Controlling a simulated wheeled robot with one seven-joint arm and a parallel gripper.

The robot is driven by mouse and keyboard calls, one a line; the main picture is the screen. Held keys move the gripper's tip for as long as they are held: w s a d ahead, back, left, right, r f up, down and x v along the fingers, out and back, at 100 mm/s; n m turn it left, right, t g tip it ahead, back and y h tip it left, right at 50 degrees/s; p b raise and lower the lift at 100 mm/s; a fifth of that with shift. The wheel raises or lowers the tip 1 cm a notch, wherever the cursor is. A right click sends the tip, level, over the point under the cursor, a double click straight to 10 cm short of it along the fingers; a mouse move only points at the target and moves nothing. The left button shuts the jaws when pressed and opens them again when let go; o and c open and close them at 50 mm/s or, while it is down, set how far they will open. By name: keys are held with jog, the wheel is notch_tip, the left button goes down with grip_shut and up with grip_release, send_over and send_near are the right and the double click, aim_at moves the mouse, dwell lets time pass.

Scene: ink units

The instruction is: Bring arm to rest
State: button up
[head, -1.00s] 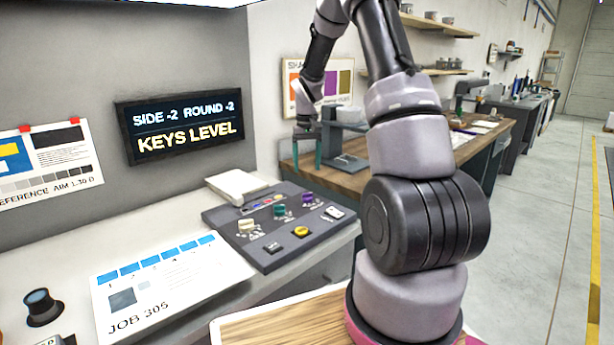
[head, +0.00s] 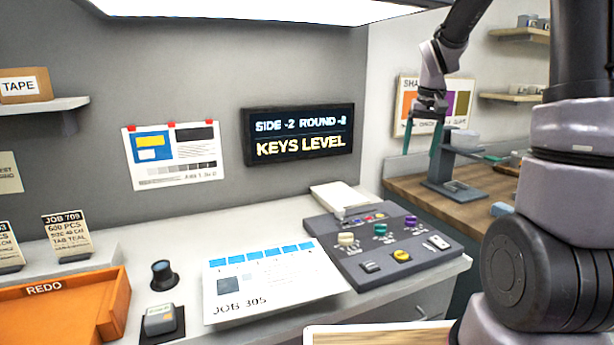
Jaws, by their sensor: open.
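My gripper (head: 422,140) hangs in the air at the right of the head view, with its two teal fingers pointing down and apart. It holds nothing that I can see. It is above and behind the dark control console (head: 385,248), in front of the wall and the colour poster (head: 462,100). My arm rises at the right edge, bends above the picture's top and comes down to the gripper. The console has white, teal and purple knobs and a yellow button.
A job sheet (head: 270,283) lies on the pale counter (head: 190,240). A black knob (head: 162,275), a small grey device (head: 160,320) and an orange REDO tray (head: 70,310) stand left. A display (head: 299,134) reads KEYS LEVEL. A grey stand (head: 452,170) is on the wooden bench (head: 475,212).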

jog(key=s+a+r+t, duration=0.1)
jog(key=s+a+r, duration=0.1)
jog(key=s+r, duration=0.2)
jog(key=s+a+r+m+t+y, duration=0.1)
jog(key=s+r, duration=0.3)
jog(key=s, duration=0.7)
jog(key=s+a+r+m+t, duration=0.1)
jog(key=s+a+r+t, duration=0.2)
jog(key=s, duration=0.5)
jog(key=shift+r+y, duration=0.4)
jog(key=shift+r, duration=0.05)
jog(key=shift+a, duration=0.1)
